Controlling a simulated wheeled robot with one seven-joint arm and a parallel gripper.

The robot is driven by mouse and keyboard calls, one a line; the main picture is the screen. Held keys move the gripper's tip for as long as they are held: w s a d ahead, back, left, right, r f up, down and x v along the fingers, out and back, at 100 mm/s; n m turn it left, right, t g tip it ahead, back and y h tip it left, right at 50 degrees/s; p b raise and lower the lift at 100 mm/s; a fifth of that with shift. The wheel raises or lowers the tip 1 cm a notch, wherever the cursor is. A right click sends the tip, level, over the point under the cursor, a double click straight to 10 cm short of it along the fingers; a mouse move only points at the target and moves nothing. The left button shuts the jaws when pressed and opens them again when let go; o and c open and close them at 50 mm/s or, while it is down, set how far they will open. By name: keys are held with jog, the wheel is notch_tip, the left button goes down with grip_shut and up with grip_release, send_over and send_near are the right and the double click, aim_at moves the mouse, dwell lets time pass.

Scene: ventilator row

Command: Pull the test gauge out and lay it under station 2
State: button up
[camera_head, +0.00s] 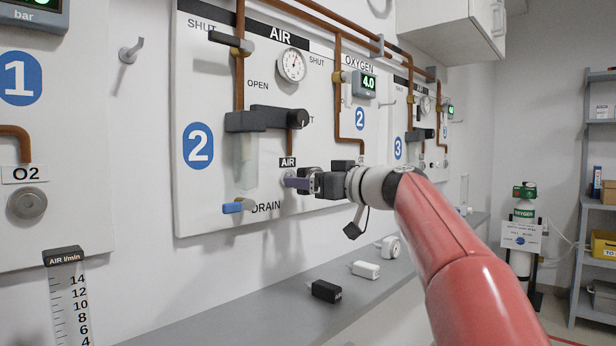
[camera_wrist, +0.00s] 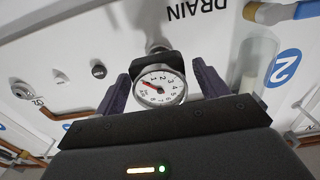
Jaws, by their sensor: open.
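The test gauge (camera_wrist: 161,86) has a round white dial with a red needle and a black body. In the wrist view it sits at the wall outlet, between the two fingers of my gripper (camera_head: 299,183). The fingers are open, one on each side, with gaps showing beside the dial. In the head view my gripper is at the outlet under the AIR label of the station 2 panel (camera_head: 222,190), and it hides the gauge. The grey ledge (camera_head: 215,326) runs along the wall below station 2.
A black block (camera_head: 325,291), a white block (camera_head: 366,269) and a white round fitting (camera_head: 390,247) lie on the ledge. The ledge's nearer left part looks clear.

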jog(key=shift+w+a, duration=0.3)
jog(key=shift+a, duration=0.1)
dwell(0.5)
jog(key=c, duration=1.4)
jog(key=shift+d, duration=0.1)
jog(key=shift+b+v, duration=0.95)
jog(key=shift+v, duration=0.25)
jog(key=b+v, duration=0.3)
jog(key=v, duration=0.3)
jog(key=shift+s+d, duration=0.25)
jog(key=shift+s, duration=0.05)
dwell(0.8)
jog(key=shift+f+b, duration=0.1)
jog(key=shift+b, duration=0.2)
